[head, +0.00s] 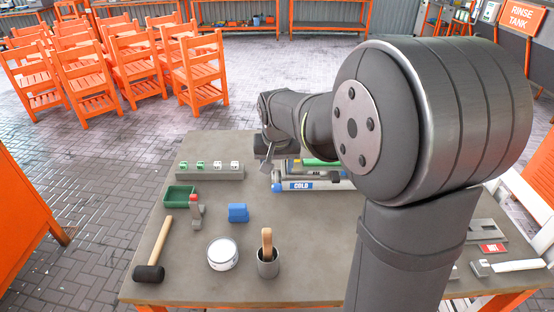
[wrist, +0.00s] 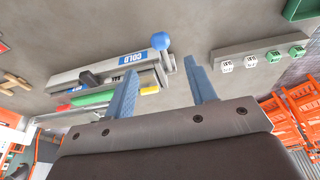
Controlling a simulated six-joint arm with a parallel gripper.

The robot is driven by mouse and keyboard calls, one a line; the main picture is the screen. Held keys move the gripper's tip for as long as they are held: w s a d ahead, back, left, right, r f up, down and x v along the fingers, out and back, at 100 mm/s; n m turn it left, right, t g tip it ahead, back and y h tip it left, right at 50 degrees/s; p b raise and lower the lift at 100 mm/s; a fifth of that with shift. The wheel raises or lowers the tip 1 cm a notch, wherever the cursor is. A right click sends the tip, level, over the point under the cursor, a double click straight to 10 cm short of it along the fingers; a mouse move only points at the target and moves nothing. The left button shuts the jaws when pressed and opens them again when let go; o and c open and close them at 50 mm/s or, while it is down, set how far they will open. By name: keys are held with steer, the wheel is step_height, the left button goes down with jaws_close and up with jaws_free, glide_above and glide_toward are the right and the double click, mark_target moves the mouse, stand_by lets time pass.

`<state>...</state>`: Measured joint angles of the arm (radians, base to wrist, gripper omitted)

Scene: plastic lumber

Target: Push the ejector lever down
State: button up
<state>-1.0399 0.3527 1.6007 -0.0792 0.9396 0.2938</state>
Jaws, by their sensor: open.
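The mould unit (head: 315,186) with a blue "COLD" label stands at the far middle of the bench, partly hidden by my arm. A blue ball knob (head: 276,188) sits at its left front end and looks like the end of the ejector lever; the lever's shaft is not clear. In the wrist view, the knob (wrist: 161,41) lies beyond my gripper (wrist: 163,58), between the lines of its two fingers. The fingers are apart with nothing between them. I cannot tell the height gap to the knob.
A grey block with dice-like cubes (head: 210,173) stands left of the unit.

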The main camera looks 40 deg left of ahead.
steer(key=shift+v, duration=1.3)
steer(key=shift+a+r, duration=0.1)
steer(key=shift+c, duration=1.3)
steer(key=r, duration=0.1)
steer(key=a+r, duration=0.1)
steer(key=a+r+t, duration=0.1)
steer(key=shift+w, duration=0.3)
steer(key=c, duration=0.7)
steer(key=shift+w+a+y, duration=0.1)
steer(key=shift+a+y, duration=0.05)
steer(key=shift+y, duration=0.15)
jaws_close()
glide_above(275, 184)
steer(key=w+a, duration=0.1)
step_height(275, 184, down, 10)
steer(key=shift+s+d+f, duration=0.2)
steer(key=shift+f, duration=0.25)
steer(key=shift+s+d+f, duration=0.15)
steer(key=shift+f, duration=0.25)
steer(key=shift+s+d+f, duration=0.15)
steer(key=shift+d+f, duration=0.05)
steer(key=shift+f, duration=0.35)
